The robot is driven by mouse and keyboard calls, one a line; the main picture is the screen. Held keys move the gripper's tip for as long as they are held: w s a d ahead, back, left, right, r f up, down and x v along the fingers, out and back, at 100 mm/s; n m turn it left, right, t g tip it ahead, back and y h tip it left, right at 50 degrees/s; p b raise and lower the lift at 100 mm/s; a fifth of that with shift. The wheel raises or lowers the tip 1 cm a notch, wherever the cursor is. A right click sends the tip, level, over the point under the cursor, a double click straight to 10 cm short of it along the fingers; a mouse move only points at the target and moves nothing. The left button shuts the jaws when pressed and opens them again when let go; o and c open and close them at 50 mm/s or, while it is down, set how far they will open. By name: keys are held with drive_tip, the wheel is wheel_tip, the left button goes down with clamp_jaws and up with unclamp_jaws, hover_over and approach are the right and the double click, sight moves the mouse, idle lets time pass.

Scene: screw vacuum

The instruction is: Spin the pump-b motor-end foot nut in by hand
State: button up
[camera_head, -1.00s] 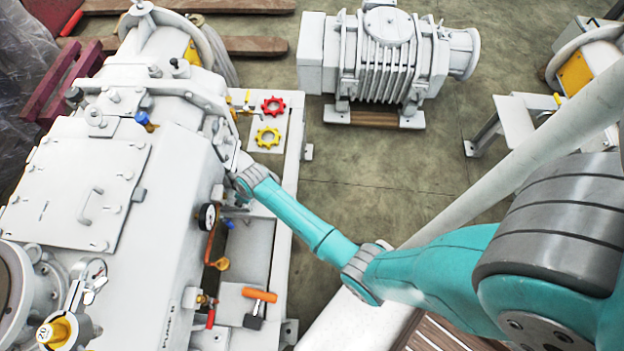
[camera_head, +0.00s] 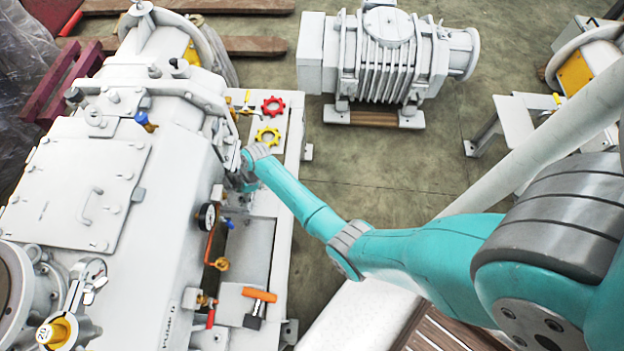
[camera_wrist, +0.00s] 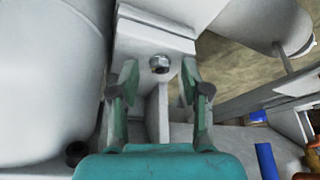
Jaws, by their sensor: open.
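In the wrist view a small metal nut (camera_wrist: 159,64) sits on a light grey foot bracket (camera_wrist: 154,30). My gripper (camera_wrist: 159,92) is open, with one finger on each side of the bracket below the nut. The nut lies ahead of the gap between the fingers, and nothing is held. In the head view my arm reaches down beside the large white pump (camera_head: 165,190). There my gripper and the nut are hidden by the arm and the pump.
A blue part (camera_wrist: 265,160) shows at the lower right of the wrist view.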

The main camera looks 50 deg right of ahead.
drive_tip(key=shift+w+n+g, duration=0.1)
drive_tip(key=shift+n+g, duration=0.3)
drive_tip(key=shift+n, duration=0.6)
drive_tip(key=v, duration=1)
drive_tip(key=s+a+f+m+t+h, duration=0.2)
drive_tip(key=s+f+m+t, duration=0.3)
drive_tip(key=s, duration=0.9)
drive_tip(key=s+a+r+m+t+h, duration=0.1)
drive_tip(key=s+r+m+t, duration=0.2)
drive_tip(key=s, duration=1.3)
drive_tip(key=shift+r+m+h, duration=0.4)
drive_tip(key=shift+r+m, duration=0.7)
drive_tip(key=shift+r, duration=0.9)
